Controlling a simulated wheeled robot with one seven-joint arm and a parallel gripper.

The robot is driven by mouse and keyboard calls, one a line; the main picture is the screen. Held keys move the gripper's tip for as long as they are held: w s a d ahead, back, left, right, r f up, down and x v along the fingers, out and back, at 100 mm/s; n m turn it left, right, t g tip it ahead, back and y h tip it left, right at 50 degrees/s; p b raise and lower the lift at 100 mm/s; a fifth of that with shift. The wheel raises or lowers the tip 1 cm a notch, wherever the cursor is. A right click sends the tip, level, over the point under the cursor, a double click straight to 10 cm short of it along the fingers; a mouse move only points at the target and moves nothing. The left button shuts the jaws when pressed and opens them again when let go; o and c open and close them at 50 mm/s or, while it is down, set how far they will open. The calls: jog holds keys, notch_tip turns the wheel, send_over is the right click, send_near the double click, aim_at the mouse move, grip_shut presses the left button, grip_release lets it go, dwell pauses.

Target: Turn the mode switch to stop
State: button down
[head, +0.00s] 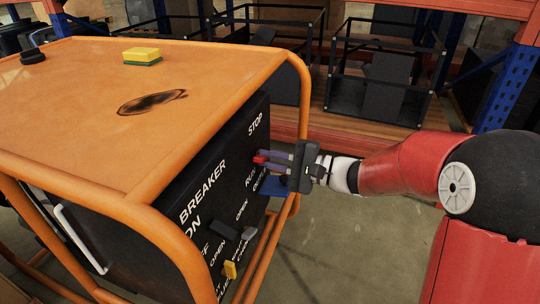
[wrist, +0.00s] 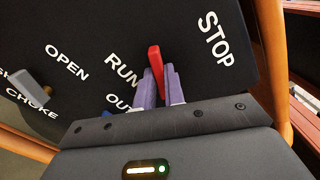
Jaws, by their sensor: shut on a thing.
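The mode switch is a red lever (head: 259,159) on the black front panel (head: 262,104) of the orange-framed tower unit. My gripper (head: 272,160) reaches it from the right, its purple-grey fingers shut around the lever. In the wrist view the red lever (wrist: 156,66) stands between the two fingers (wrist: 159,88), its tip showing beyond them. RUN (wrist: 122,68) is printed close on its left and STOP (wrist: 214,38) further off on its right. The lever lies nearer to RUN. Its base is partly hidden by the fingers.
A grey choke lever (wrist: 32,92), a yellow lever (head: 230,269) and a dark breaker lever (head: 224,229) are on the same panel. Orange tubing (head: 303,100) runs along the panel's edge, close to my gripper. A yellow-green sponge (head: 142,56) lies on top. Open floor (head: 335,245) is at lower right.

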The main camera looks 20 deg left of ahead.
jog(key=m+p, duration=0.1)
jog(key=m, duration=0.1)
jog(key=r+m+p, duration=0.1)
jog(key=p, duration=0.1)
jog(key=shift+w+d+m, duration=0.1)
jog(key=shift+w+m, duration=0.1)
jog(key=shift+m, duration=0.2)
jog(key=m+p, duration=0.3)
jog(key=shift+w+r+m+p, duration=0.2)
jog(key=shift+w+m+p, duration=0.1)
jog(key=shift+p, duration=0.1)
jog(key=m+p, duration=0.1)
jog(key=p, duration=0.1)
jog(key=m+p, duration=0.1)
jog(key=m, duration=0.1)
jog(key=shift+w+p, duration=0.25)
jog(key=shift+p, duration=0.1)
jog(key=shift+w+f+m+p, duration=0.1)
jog(key=shift+w+m+p, duration=0.1)
jog(key=shift+m+p, duration=1.05)
jog(key=shift+f+m, duration=0.1)
jog(key=shift+m, duration=0.15)
jog(key=c, duration=1.5)
grip_release()
